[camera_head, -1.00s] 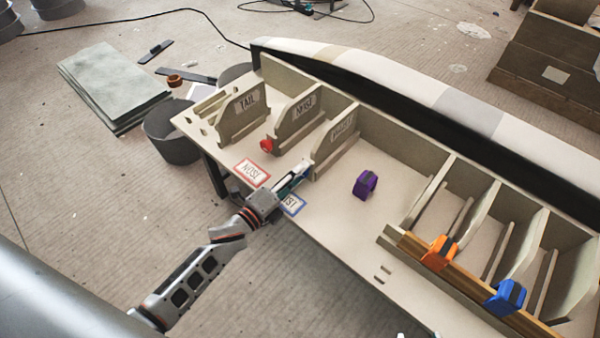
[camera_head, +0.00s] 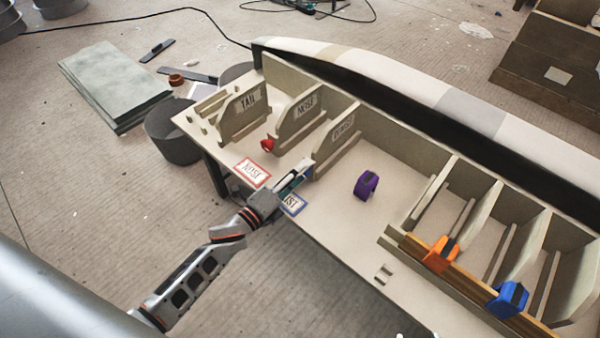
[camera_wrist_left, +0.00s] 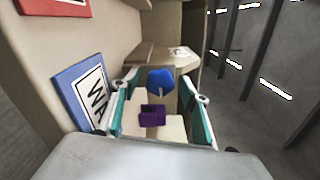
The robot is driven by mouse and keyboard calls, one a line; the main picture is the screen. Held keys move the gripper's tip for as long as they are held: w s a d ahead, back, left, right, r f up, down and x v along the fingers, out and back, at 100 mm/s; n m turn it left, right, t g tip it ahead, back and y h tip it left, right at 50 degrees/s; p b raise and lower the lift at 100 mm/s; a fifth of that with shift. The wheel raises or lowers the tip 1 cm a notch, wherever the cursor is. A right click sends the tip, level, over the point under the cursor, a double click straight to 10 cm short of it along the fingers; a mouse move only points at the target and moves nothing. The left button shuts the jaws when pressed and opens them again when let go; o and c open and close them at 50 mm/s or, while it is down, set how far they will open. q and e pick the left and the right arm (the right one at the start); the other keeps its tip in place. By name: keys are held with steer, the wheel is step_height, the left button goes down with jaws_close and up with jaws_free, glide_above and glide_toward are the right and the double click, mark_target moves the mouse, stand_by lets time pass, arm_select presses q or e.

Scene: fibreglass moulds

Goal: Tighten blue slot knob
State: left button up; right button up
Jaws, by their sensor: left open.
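The blue knob (camera_wrist_left: 160,81) shows in the left wrist view, between the fingertips of my left gripper (camera_wrist_left: 160,92). I cannot tell whether the fingers touch it. In the head view my left gripper (camera_head: 297,177) is over the table's front edge, at the foot of the slot divider (camera_head: 335,143) nearest the middle, and hides the knob. The gripper is open. A blue-bordered label (camera_head: 293,204) lies just below it; it also shows in the wrist view (camera_wrist_left: 87,95).
A red knob (camera_head: 267,145) sits at the NOSE divider (camera_head: 299,118), by a red-bordered label (camera_head: 252,172). A purple clamp (camera_head: 367,185) stands on the open tabletop. Orange (camera_head: 440,254) and blue (camera_head: 508,299) clamps sit on the wooden strip at right.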

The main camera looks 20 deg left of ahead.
arm_select(q)
steer(key=shift+s+a, duration=0.1)
steer(key=shift+s, duration=0.15)
steer(key=v, duration=1.1)
steer(key=shift+s, duration=0.25)
steer(key=shift+r, duration=0.15)
